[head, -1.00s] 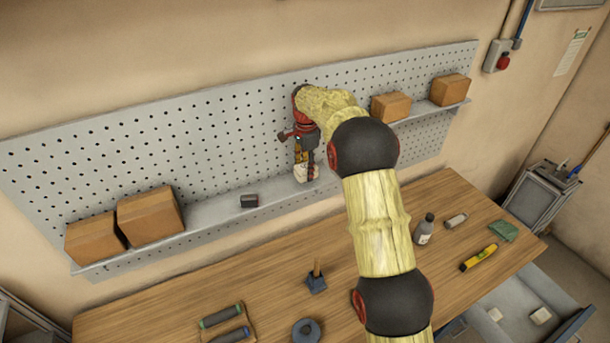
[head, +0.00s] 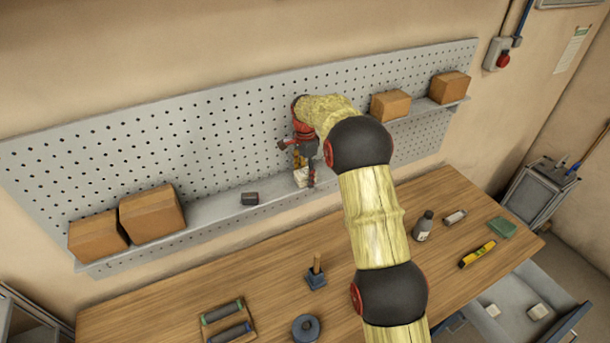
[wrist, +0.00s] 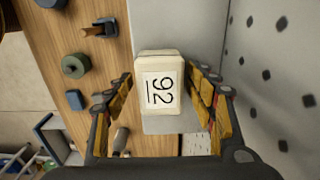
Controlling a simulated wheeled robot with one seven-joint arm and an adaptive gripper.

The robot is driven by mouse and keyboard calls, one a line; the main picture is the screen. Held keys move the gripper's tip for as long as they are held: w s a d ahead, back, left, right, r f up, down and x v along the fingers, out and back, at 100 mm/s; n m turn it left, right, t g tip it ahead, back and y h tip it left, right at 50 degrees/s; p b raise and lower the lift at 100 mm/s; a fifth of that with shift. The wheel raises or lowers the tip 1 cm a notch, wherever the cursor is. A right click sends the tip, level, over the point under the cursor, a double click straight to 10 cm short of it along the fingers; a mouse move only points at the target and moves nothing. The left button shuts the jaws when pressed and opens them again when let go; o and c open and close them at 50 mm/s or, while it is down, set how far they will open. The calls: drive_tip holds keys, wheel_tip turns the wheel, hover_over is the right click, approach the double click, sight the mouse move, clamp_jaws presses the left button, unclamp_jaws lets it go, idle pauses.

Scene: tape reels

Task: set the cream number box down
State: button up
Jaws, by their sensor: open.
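The cream number box (wrist: 159,72) carries a white label that reads 92, underlined and turned sideways in the wrist view. In the head view the box (head: 300,178) is at the middle of the grey wall shelf (head: 215,208), partly hidden by my gripper (head: 305,172). It appears to rest on the shelf, close to the front edge; its underside is hidden. In the wrist view my gripper (wrist: 162,95) is open, with one finger on each side of the box and a visible gap at both sides.
A small dark block (head: 249,199) sits on the shelf to the left. Brown cartons (head: 151,213) fill the left end, and others (head: 391,106) stand right of my arm. The pegboard (head: 200,130) rises behind. The workbench (head: 400,270) below holds tools, a bottle (head: 423,226) and a tape reel (head: 305,328).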

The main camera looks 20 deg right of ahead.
sight(305, 172)
wheel_tip(305, 172, up, 12)
drive_tip(key=b, duration=0.3)
drive_tip(key=s+a+r+n+t, duration=0.1)
drive_tip(key=s+r+n, duration=0.3)
drive_tip(key=s+r, duration=0.55)
drive_tip(key=s+a+r+n+t, duration=0.15)
drive_tip(key=s+r+n, duration=0.35)
drive_tip(key=s, duration=0.8)
drive_tip(key=s+f+n+t, duration=0.1)
drive_tip(key=s+f+n, duration=0.2)
drive_tip(key=s, duration=1)
drive_tip(key=s+f+n+t, duration=0.2)
drive_tip(key=s+f+n, duration=0.1)
drive_tip(key=s, duration=0.9)
drive_tip(key=shift+s+a+f+n, duration=0.2)
drive_tip(key=shift+s+a+n, duration=0.15)
drive_tip(key=shift+a+n, duration=0.05)
